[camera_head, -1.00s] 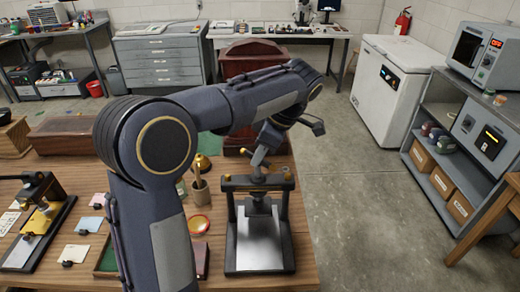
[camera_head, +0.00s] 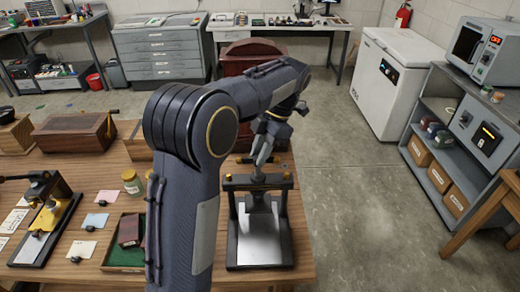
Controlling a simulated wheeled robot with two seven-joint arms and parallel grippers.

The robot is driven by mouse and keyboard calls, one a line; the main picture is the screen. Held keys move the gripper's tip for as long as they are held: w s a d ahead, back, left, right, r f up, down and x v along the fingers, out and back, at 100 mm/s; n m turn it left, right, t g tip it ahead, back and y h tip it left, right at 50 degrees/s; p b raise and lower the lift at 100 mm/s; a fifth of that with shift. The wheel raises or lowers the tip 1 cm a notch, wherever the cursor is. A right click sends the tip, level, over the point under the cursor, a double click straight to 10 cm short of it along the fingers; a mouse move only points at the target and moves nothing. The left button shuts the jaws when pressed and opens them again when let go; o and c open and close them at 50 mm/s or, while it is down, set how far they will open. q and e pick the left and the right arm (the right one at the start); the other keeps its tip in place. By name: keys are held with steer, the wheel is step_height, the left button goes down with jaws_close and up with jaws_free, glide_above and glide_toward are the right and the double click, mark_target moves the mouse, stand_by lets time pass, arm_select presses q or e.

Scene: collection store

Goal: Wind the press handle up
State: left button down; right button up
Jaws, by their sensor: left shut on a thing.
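The press (camera_head: 232,225) stands near the right front edge of the wooden table, with a dark frame, a crossbar and a bright metal bed (camera_head: 259,240). My left arm reaches over the table from the front. My left gripper (camera_head: 259,170) points down just above the middle of the crossbar, shut on the press handle. The handle is mostly hidden by the fingers and is too small to make out clearly. The press plate shows below the crossbar, above the bed. My right gripper is not in view.
Left of the press are a green-lined tray (camera_head: 122,256), a jar (camera_head: 131,182), paper cards and a smaller black press (camera_head: 47,215). Wooden boxes (camera_head: 75,133) stand at the back.

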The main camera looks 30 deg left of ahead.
arm_select(q)
steer(key=shift+f, duration=0.1)
stand_by(0.5)
steer(key=c, duration=1.3)
jaws_free()
steer(key=shift+o, duration=0.2)
steer(key=v, duration=0.8)
steer(key=shift+a, duration=0.15)
